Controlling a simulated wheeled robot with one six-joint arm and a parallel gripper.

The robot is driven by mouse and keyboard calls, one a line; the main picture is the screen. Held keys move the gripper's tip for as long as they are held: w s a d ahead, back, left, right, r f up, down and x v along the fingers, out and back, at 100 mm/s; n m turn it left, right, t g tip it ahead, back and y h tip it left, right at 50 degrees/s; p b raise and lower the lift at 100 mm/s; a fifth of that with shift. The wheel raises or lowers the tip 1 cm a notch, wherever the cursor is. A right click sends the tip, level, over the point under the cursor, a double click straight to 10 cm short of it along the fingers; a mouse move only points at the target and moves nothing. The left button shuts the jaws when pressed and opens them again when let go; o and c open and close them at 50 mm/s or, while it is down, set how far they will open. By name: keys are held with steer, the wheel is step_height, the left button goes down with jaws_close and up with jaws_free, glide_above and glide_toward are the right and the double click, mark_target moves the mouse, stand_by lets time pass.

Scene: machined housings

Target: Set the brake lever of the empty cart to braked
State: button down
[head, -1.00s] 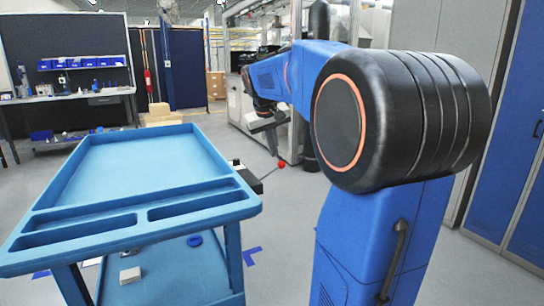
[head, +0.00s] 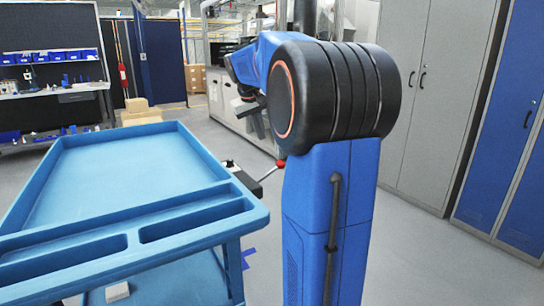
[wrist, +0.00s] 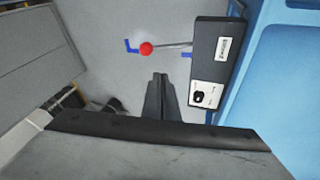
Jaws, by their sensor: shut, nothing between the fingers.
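The empty blue cart (head: 130,172) stands at the left in the head view, its top tray bare. On its right side sits a dark brake box (head: 243,178). A brake lever with a red ball knob (head: 281,164) sticks out from the box, away from the cart. In the wrist view the box (wrist: 215,60) has a white label and a dial plate, and the lever (wrist: 172,45) ends in the red knob (wrist: 146,48). My gripper (wrist: 161,78) is shut and empty, its tips apart from the lever, just below it in the picture. The label is too small to read.
The cart's blue edge (wrist: 270,75) lies right of the box in the wrist view. Grey cabinets (head: 430,90) and a blue locker (head: 515,130) stand at the right. Cardboard boxes (head: 140,112) and a workbench (head: 50,100) are behind. Grey floor is free right of my arm.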

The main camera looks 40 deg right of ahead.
steer(key=shift+f, duration=0.1)
glide_above(274, 169)
steer(key=w+a, duration=0.2)
steer(key=a, duration=0.1)
steer(key=f, duration=0.9)
steer(key=shift+s+f, duration=0.1)
steer(key=shift+s, duration=0.15)
steer(key=shift+s+d+f, duration=0.25)
steer(key=shift+d+f, duration=0.05)
steer(key=shift+d, duration=0.15)
steer(key=shift+s+d+f, duration=0.2)
steer(key=shift+d+f, duration=0.05)
steer(key=shift+d, duration=0.2)
steer(key=shift+s+d+f, duration=0.25)
steer(key=shift+d+f, duration=0.2)
steer(key=shift+d, duration=0.1)
steer(key=shift+d, duration=0.1)
